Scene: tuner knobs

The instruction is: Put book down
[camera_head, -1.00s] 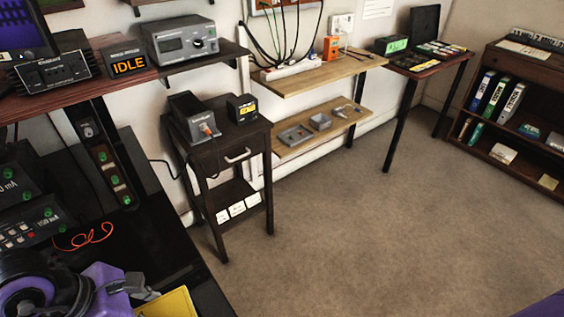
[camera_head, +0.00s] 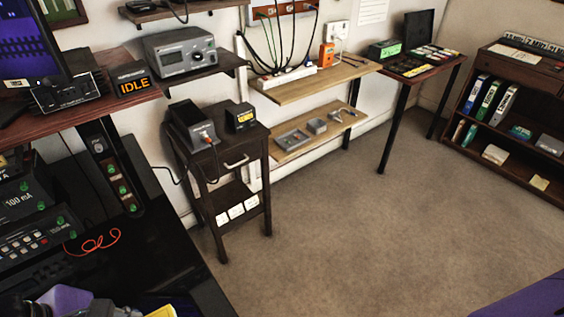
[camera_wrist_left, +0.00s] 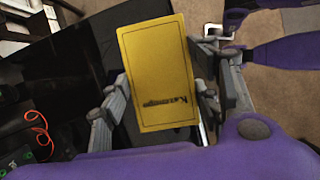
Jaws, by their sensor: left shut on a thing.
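A yellow book (camera_wrist_left: 158,70) with dark lettering is held between the grey fingers of my left gripper (camera_wrist_left: 156,108) in the left wrist view. One finger lies along each long side of the book. Below it in that view is a dark surface, and I cannot tell the gap between them. In the head view only a corner of the book (camera_head: 161,312) shows at the bottom edge, and my left gripper (camera_head: 118,312) is mostly cut off. My right gripper does not show clearly in either view.
A black worktop (camera_head: 150,255) at the left carries an orange wire (camera_head: 95,243) and stacked meters (camera_head: 35,230). A small dark side table (camera_head: 225,155) holds devices. A bookshelf (camera_head: 545,75) stands at the right. The carpet floor (camera_head: 370,220) is open.

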